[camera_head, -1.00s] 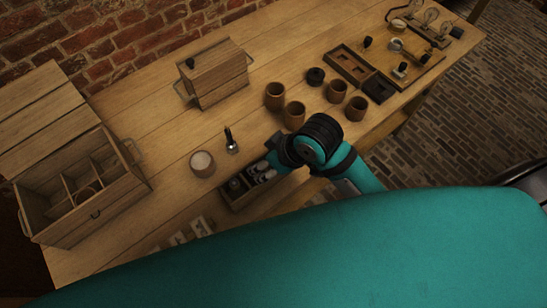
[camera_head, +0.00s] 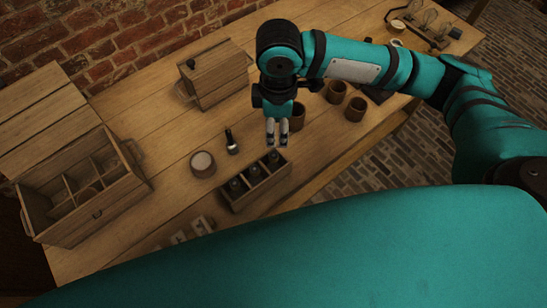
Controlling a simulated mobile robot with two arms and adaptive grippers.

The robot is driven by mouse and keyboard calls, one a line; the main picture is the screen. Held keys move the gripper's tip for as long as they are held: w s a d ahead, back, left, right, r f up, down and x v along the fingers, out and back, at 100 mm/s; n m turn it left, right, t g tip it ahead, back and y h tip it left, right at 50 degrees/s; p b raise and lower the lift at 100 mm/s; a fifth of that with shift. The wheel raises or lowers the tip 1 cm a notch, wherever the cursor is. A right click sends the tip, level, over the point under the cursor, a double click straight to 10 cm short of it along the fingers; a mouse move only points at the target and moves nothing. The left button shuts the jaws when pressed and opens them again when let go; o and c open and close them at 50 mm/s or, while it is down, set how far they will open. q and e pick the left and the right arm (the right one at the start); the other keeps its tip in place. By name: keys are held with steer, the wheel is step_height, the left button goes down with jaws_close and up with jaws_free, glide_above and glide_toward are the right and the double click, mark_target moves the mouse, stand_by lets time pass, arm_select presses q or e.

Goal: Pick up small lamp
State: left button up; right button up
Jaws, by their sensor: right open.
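I cannot tell for sure which thing is the small lamp. Several small glass bulb-like things (camera_head: 430,18) stand on a wooden board at the far right end of the table. A small dark upright piece with a pale base (camera_head: 232,143) stands near the middle of the table. My right gripper (camera_head: 277,139) points down, open and empty, just behind a wooden rack (camera_head: 257,193) holding dark jars. The upright piece is to the left of its fingers. My right arm hides part of the table's right side. My left gripper is not in view.
A pale-topped round jar (camera_head: 203,164) stands left of the rack. An open compartmented wooden box (camera_head: 118,200) is at the left, and a closed handled box (camera_head: 214,76) at the back. Brown cups (camera_head: 356,108) stand right of my gripper. Bare table (camera_head: 150,110) lies between the boxes.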

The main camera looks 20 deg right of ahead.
mark_target(274, 155)
step_height(274, 155, down, 8)
steer(key=shift+a+r+p, duration=0.1)
steer(key=shift+p, duration=0.45)
steer(key=f, duration=0.2)
steer(key=f+p, duration=0.1)
steer(key=f, duration=0.1)
steer(key=shift+a+p, duration=0.3)
steer(key=shift+a, duration=0.1)
steer(key=shift+f, duration=0.65)
jaws_close()
